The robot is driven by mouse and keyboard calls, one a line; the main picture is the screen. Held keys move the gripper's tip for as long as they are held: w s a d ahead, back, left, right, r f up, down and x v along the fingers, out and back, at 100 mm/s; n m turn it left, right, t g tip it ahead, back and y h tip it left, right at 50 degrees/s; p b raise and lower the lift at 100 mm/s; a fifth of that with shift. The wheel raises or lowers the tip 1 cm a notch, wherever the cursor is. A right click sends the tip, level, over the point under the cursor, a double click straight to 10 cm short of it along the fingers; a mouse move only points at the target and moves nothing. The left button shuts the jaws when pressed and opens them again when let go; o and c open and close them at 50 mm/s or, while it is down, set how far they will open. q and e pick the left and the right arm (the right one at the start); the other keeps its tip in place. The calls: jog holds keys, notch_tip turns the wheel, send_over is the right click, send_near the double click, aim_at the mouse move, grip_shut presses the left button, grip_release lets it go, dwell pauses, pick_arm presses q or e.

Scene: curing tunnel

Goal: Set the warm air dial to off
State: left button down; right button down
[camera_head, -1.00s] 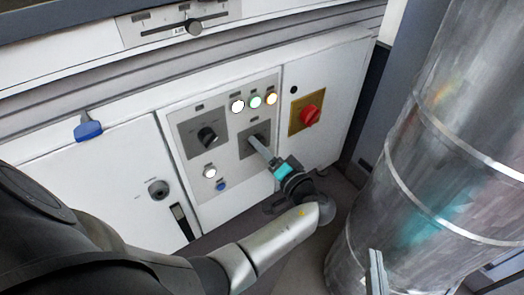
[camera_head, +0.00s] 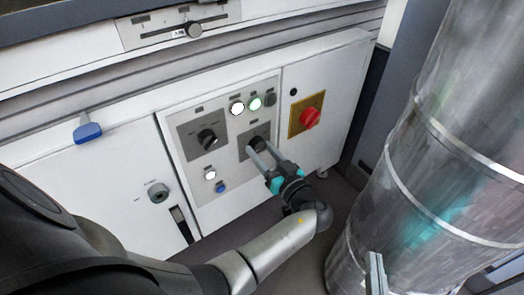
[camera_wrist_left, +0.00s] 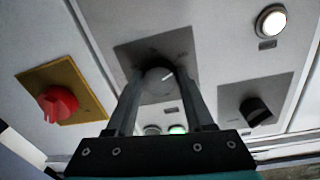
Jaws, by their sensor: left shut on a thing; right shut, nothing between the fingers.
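A round dark dial (camera_head: 256,142) sits on a grey square plate on the white control panel (camera_head: 238,178). My left gripper (camera_head: 263,150) is shut on this dial, one finger on each side. In the left wrist view the dial (camera_wrist_left: 160,80) shows between the fingers of the gripper (camera_wrist_left: 159,82), with a white pointer mark on its face. The labels around it are too small to read. A second black dial (camera_head: 207,136) is on the plate to the left, untouched. My right gripper (camera_head: 376,272) shows only as a shut grey tip at the bottom edge.
A red rotary switch (camera_head: 310,118) on a yellow plate is right of the dial. White (camera_head: 237,108) and green (camera_head: 255,103) lamps are lit above; a third lamp (camera_head: 270,100) is dark. A large metal duct (camera_head: 400,190) fills the right side.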

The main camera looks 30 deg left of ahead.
pick_arm(q)
jog(key=shift+r+n, duration=0.1)
jog(key=shift+n, duration=0.5)
jog(key=shift+w, duration=0.1)
jog(key=shift+c, duration=1.4)
grip_release()
